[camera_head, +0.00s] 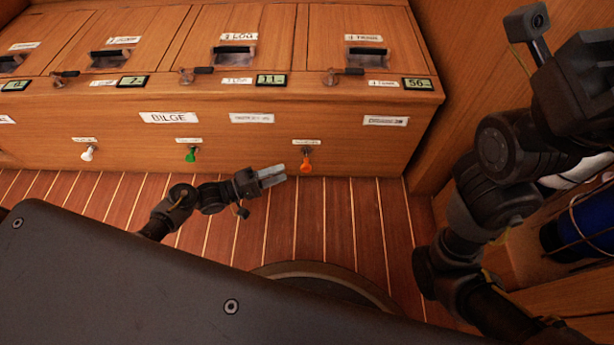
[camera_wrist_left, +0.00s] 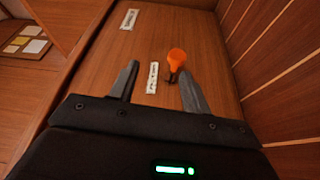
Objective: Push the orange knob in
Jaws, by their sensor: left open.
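The orange knob (camera_head: 306,164) sticks out on a short dark stem from the wooden panel front, below a small white label (camera_head: 306,142). My left gripper (camera_head: 272,176) is just left of the knob and a little below it in the head view. In the left wrist view the knob (camera_wrist_left: 177,59) shows beyond the tip of the right-hand finger, and my left gripper (camera_wrist_left: 160,85) has its two fingers apart with nothing between them. I cannot tell whether a finger touches the knob. My right arm (camera_head: 500,170) is raised at the right; its fingers are not clear.
A green knob (camera_head: 190,154) and a white knob (camera_head: 88,153) stick out of the same panel to the left. Levers and small displays line the ledge (camera_head: 210,92) above. The striped wooden floor (camera_head: 345,215) in front is free.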

